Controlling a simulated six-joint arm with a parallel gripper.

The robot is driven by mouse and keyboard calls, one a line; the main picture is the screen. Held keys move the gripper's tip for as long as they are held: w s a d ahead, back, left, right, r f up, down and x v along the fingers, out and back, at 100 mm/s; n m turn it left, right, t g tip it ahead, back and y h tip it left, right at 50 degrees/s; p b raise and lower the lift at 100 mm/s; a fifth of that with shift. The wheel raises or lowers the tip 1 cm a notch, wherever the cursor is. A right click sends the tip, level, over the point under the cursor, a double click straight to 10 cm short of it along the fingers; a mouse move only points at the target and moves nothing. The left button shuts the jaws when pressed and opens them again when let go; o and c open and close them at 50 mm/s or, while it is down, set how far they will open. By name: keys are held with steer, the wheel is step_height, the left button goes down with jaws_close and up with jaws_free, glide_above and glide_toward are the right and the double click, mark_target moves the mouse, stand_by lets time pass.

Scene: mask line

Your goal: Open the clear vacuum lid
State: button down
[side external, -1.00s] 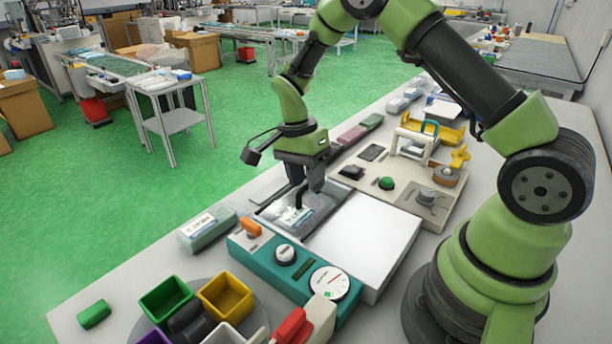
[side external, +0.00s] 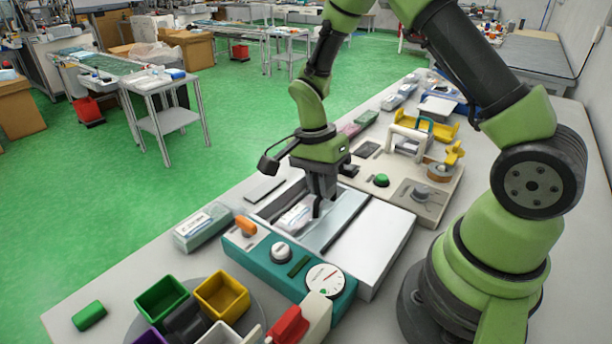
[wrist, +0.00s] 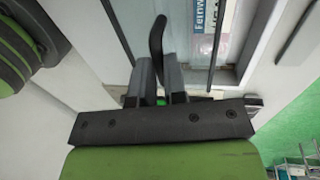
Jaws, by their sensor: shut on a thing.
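The vacuum machine has a teal front panel (side external: 240,262) and a recessed chamber with a white labelled packet (side external: 296,216) inside. The clear lid (side external: 338,222) sits toward the right of the chamber, at the white top plate (side external: 385,238), leaving the packet side uncovered. My gripper (side external: 318,198) is over the lid, shut on its dark curved handle. In the wrist view the black handle (wrist: 157,38) stands between the fingers of my gripper (wrist: 158,72). The packet (wrist: 208,14) shows beyond it to the right. The exact grip contact is partly hidden by the fingers.
A boxed packet (side external: 203,227) lies left. Colored bins (side external: 222,294) stand in front. A beige fixture board (side external: 400,182) with a green button lies behind.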

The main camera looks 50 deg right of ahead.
steer(key=s, duration=0.8)
steer(key=c, duration=1.2)
jaws_free()
steer(key=shift+o, duration=0.2)
step_height(320, 180, up, 10)
steer(key=w, duration=0.2)
steer(key=shift+s, duration=0.1)
